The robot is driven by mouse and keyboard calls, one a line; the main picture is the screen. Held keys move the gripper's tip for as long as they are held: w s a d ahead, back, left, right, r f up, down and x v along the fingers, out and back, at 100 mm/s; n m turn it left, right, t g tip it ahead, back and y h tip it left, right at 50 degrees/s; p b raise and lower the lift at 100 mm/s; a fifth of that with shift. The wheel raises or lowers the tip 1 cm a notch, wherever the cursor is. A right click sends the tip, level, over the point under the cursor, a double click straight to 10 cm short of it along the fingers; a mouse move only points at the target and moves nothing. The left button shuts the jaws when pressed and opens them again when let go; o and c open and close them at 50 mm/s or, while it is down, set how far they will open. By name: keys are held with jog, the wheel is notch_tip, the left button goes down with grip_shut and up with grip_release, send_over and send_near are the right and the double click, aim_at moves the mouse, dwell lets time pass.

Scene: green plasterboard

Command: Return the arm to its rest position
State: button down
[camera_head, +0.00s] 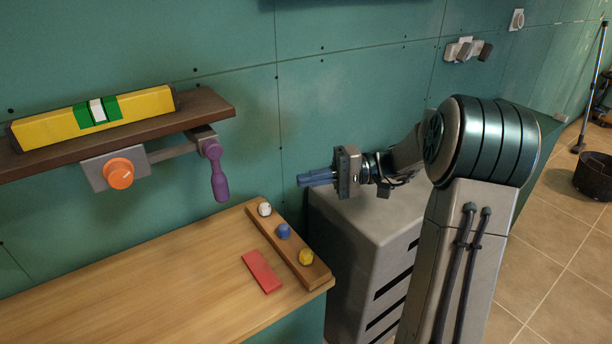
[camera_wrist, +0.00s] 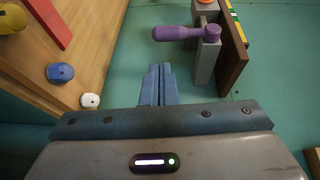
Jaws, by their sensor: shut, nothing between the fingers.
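My gripper (camera_head: 302,180) is in the middle of the head view, pointing left, above and beyond the right end of the wooden counter. Its blue fingers are together with nothing between them. The closed fingers also show in the wrist view (camera_wrist: 158,70). They are apart from the purple handle (camera_head: 215,170), which hangs down from the bar under the shelf. The handle also shows in the wrist view (camera_wrist: 175,33), beyond the fingertips. My arm reaches back to the right.
A brown shelf (camera_head: 215,108) holds a yellow level (camera_head: 50,127). Under it is an orange knob (camera_head: 119,173). The counter (camera_head: 150,290) bears a wooden strip with white, blue (camera_head: 283,231) and yellow knobs, and a red plate (camera_head: 262,271). A grey cabinet (camera_head: 365,235) stands below my gripper.

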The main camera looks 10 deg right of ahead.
jog(key=s+a+g+h+p, duration=0.2)
jog(key=s+a+h+p, duration=0.25)
jog(key=s+h, duration=0.5)
jog(key=s+d+r+t+h+p, duration=0.1)
jog(key=s+d+t+h+p, duration=0.1)
jog(key=s+h, duration=0.2)
jog(key=s+d+t+h+p, duration=0.1)
jog(key=s+d+t+h, duration=0.1)
jog(key=s, duration=0.5)
jog(key=shift+s+d+r+h+p, duration=0.2)
jog(key=shift+d+r+h+p, duration=0.2)
jog(key=shift+d+h, duration=0.4)
